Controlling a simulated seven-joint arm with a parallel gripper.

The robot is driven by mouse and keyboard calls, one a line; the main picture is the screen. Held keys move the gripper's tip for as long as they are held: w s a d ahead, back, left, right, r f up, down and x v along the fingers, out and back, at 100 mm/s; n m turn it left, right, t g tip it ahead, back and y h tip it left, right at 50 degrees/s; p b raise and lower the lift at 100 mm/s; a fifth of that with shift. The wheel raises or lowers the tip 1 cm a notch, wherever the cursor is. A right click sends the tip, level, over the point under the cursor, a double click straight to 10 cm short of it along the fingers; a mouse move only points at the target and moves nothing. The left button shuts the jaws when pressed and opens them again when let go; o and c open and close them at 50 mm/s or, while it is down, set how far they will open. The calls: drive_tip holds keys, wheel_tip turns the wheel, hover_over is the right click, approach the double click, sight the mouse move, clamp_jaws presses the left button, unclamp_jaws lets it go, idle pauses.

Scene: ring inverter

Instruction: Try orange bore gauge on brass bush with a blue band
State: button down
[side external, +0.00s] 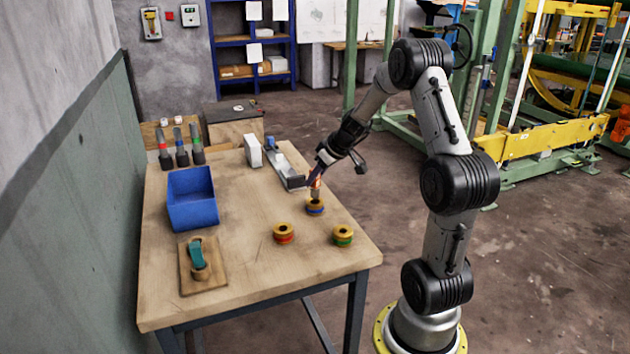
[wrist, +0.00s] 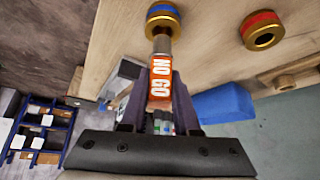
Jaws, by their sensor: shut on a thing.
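My gripper (side external: 318,176) is shut on the orange bore gauge (side external: 316,187), gripping its handle. In the wrist view the gauge (wrist: 160,88) shows white "NO GO" lettering and a grey tip pointing at the bush. The brass bush with a blue band (side external: 315,208) stands on the table below the gripper. It also shows in the wrist view (wrist: 162,11) at the top. The gauge tip meets the bush's bore mouth. I cannot tell whether it is inside or just at the opening.
A red-banded bush (side external: 283,234) and a green-banded bush (side external: 343,237) stand nearby on the table (side external: 250,285). A blue bin (side external: 192,205), a wooden block with a teal piece (side external: 198,262), several upright gauges (side external: 181,150) and a grey device (side external: 285,170) occupy the left and back.

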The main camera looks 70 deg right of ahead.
drive_tip(key=shift+r, duration=1.9)
